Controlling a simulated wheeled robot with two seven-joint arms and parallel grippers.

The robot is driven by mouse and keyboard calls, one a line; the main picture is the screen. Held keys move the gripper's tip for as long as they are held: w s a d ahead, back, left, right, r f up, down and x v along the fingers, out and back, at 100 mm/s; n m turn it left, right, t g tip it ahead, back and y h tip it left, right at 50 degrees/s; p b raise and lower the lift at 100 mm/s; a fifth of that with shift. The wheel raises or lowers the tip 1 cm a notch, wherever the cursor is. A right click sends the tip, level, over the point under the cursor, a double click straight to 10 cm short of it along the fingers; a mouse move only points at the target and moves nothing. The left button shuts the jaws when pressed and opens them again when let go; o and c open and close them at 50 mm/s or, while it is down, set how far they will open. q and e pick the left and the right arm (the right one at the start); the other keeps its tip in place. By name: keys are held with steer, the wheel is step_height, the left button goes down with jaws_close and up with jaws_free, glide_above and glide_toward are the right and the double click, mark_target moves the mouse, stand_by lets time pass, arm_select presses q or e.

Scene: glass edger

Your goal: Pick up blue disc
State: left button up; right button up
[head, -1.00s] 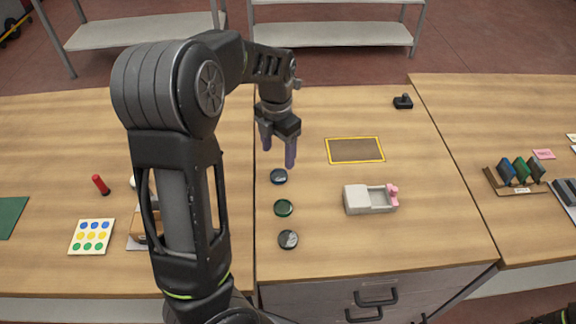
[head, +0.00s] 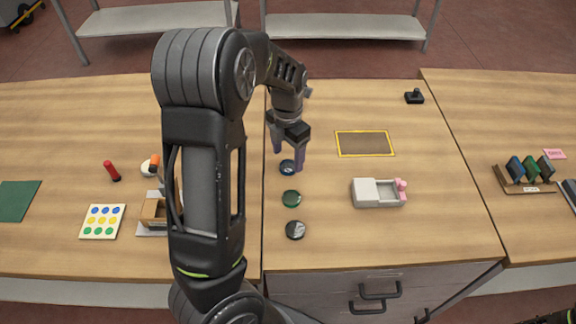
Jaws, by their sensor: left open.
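The blue disc (head: 287,168) lies on the middle wooden table, the farthest of three small discs in a column. A green disc (head: 291,198) and a grey-black disc (head: 295,230) lie nearer to me. My left gripper (head: 288,167) is open and points down at the blue disc, with its purple-grey fingers on either side of it in the picture. I cannot tell whether the fingers touch the disc or the table. My right gripper is not in view.
A yellow-edged brown rectangle (head: 364,143) and a grey box with a pink part (head: 378,192) lie to the right. A black joystick-like thing (head: 414,96) stands at the back. A dotted card (head: 102,222) and a red cylinder (head: 112,171) are on the left. Table between is clear.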

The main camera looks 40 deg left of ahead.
mark_target(288, 166)
arm_select(q)
steer(key=shift+f, duration=1.6)
jaws_close()
